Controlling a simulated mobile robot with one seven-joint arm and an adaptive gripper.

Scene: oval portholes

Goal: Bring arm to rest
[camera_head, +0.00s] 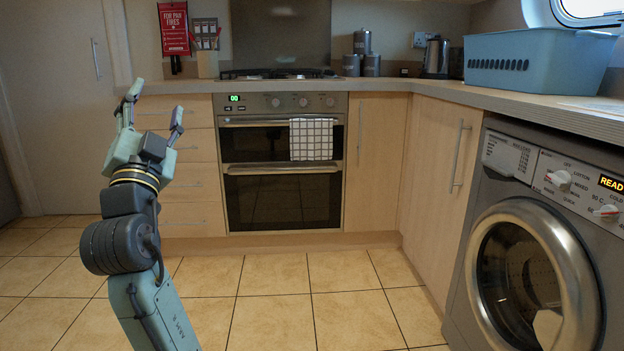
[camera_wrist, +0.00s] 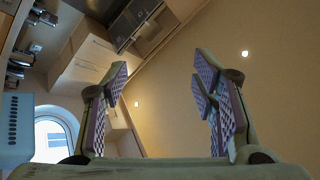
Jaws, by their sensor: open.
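My arm stands raised at the left of the head view, with my gripper (camera_head: 155,108) at its top pointing up. The gripper is open and its fingers are well apart. Nothing shows between them. In the wrist view my gripper (camera_wrist: 162,88) is also open and empty, with checkered pads on the fingers and the ceiling beyond. In the head view the gripper appears in front of the drawers and the door at the left. I cannot tell its exact distance from them.
An oven (camera_head: 282,160) with a checked towel (camera_head: 311,139) stands at the back. A washing machine (camera_head: 540,240) is at the right. A blue basket (camera_head: 540,62) and a kettle (camera_head: 436,57) stand on the counter (camera_head: 440,88). The tiled floor (camera_head: 310,300) is clear in the middle.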

